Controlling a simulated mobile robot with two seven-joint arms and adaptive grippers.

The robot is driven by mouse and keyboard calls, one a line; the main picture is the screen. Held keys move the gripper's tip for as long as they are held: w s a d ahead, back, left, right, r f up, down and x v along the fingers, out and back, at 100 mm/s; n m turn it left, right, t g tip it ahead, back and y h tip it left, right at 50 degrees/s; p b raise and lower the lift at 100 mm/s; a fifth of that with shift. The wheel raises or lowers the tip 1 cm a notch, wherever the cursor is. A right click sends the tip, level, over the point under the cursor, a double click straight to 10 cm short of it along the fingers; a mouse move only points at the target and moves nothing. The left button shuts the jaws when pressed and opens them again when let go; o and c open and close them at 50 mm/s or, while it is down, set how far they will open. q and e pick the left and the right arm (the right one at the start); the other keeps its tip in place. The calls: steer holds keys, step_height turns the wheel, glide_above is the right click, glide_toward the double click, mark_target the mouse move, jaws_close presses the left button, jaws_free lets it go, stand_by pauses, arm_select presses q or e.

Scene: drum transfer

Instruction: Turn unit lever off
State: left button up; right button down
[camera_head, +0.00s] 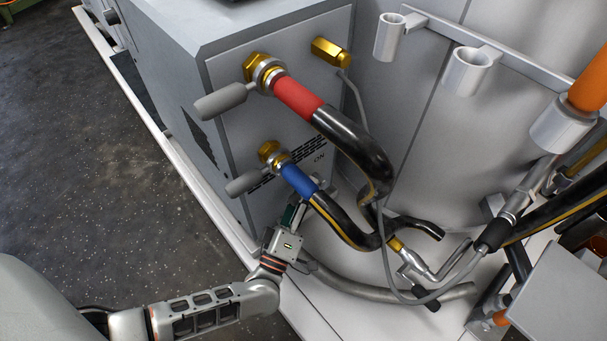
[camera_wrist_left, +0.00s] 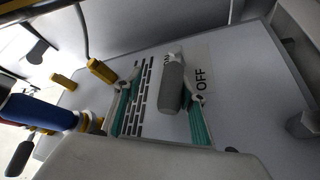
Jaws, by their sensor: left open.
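The unit lever has a grey rounded handle (camera_wrist_left: 172,85) on the panel in the left wrist view. It lies between the two fingers of my left gripper (camera_wrist_left: 164,84), nearer the right finger; I cannot tell whether they touch. The gripper is open. An OFF label (camera_wrist_left: 202,78) is right of the handle, and the handle partly covers another label at its top. In the head view my left gripper (camera_head: 297,212) is low by the unit (camera_head: 235,60), partly hidden behind the blue-banded hose (camera_head: 298,180).
A red-banded hose (camera_head: 298,97) and two grey valve handles, upper (camera_head: 222,101) and lower (camera_head: 248,182), stick out near the gripper. Hoses and a thin cable hang to its right. Metal holders (camera_head: 466,70) stand at the upper right. Open floor (camera_head: 80,150) lies left.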

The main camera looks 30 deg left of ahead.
arm_select(q)
step_height(320, 180, up, 8)
steer(key=shift+d, duration=0.15)
stand_by(0.4)
